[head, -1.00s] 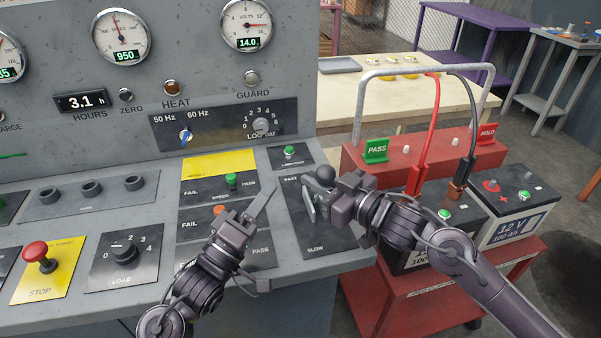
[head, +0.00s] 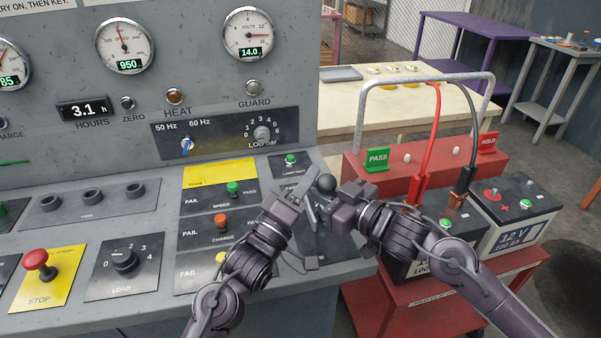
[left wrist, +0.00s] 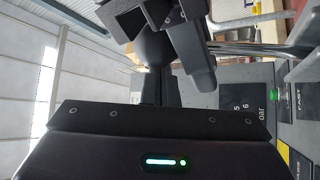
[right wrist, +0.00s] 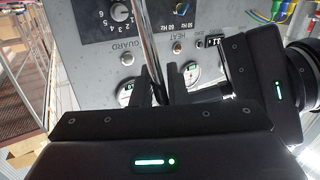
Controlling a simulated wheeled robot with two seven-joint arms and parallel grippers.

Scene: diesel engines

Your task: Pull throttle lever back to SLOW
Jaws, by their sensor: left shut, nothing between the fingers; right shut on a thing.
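Left of the lever are the test switches (head: 221,222), a load knob (head: 124,260) and a red stop button (head: 36,260). On the right, a red cart (head: 405,305) carries batteries, cables and a metal handle (head: 425,77), close to my right arm.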

